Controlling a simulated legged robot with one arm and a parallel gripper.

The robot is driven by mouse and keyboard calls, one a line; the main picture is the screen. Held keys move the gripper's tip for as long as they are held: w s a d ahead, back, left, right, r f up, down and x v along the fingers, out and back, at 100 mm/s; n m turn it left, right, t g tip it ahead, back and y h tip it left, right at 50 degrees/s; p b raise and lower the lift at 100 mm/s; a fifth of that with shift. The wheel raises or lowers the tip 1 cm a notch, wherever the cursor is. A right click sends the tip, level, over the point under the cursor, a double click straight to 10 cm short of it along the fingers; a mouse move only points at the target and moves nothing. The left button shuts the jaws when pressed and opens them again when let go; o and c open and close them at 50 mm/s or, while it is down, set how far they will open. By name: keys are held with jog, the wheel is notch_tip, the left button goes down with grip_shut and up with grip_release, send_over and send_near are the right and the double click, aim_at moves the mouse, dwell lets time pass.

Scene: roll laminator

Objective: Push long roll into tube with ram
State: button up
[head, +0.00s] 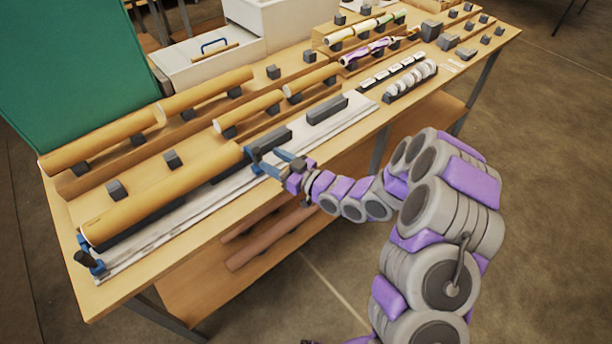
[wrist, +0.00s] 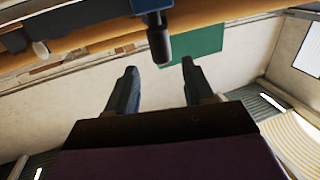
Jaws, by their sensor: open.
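A long brown tube (head: 165,195) lies in a dark cradle along the front of the bench. My gripper (head: 268,161) is at the tube's right end, fingers apart. In the wrist view my gripper (wrist: 160,80) is open and empty. A dark upright knob (wrist: 160,45) on a blue fitting shows beyond the fingertips, roughly between them; I cannot tell if this is the ram. The tube's tan side (wrist: 250,10) runs along the top of that view. No roll shows inside the tube. Patterned rolls (head: 370,48) lie on holders at the back right.
A white rail (head: 130,262) runs under the cradle, with dark blocks (head: 327,109) farther right. A blue clamp (head: 90,262) with a dark knob is at the left end. More brown tubes (head: 110,138) lie behind. A white drawer box (head: 205,60) stands at the back.

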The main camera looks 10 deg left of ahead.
jog(key=p+v, duration=0.1)
jog(key=v, duration=0.9)
jog(key=shift+s+d+p, duration=0.2)
jog(key=shift+d+p, duration=0.1)
jog(key=shift+d, duration=0.05)
jog(key=shift+w, duration=0.1)
